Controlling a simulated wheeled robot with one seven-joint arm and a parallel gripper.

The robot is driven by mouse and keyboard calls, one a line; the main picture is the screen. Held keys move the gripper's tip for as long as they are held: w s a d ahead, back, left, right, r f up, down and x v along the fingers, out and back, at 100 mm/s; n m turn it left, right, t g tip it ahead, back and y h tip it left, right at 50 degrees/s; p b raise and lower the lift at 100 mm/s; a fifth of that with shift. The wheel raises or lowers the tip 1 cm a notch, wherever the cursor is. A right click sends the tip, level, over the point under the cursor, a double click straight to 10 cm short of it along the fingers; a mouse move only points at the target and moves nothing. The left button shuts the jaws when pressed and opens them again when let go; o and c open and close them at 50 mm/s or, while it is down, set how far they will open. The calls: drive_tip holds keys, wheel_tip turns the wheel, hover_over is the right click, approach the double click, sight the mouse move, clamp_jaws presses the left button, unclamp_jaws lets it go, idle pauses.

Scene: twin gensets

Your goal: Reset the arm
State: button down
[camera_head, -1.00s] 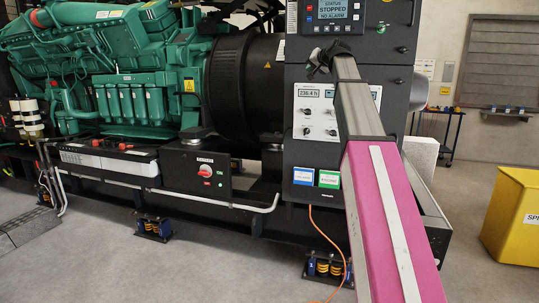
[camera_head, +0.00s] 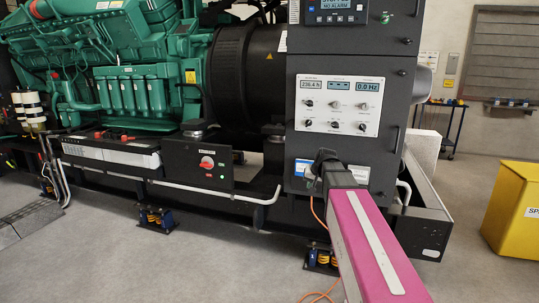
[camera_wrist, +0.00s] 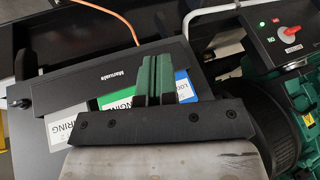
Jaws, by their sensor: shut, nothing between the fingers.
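My arm (camera_head: 375,245), with its pink link, reaches up from the bottom right of the head view. My gripper (camera_head: 323,165) is at its far end, in front of the lower part of the dark control cabinet (camera_head: 300,140). In the wrist view my gripper (camera_wrist: 157,78) shows two green-padded fingers close together, with nothing held. The fingers partly hide these labels. I cannot tell whether the gripper touches the cabinet.
The green engine (camera_head: 130,85) stands left on a black frame. A battery switch box (camera_head: 192,165) with a red rotary switch sits beside the cabinet. An orange cable (camera_head: 318,213) hangs to the floor. A yellow bin (camera_head: 510,210) stands right.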

drive_tip(key=s+d+f+n+g+h, duration=0.1)
drive_tip(key=s+f+g, duration=0.4)
drive_tip(key=s+f, duration=1.7)
drive_tip(key=shift+s+f+h, duration=0.3)
drive_tip(key=shift+s+h, duration=0.5)
drive_tip(key=shift+d, duration=0.1)
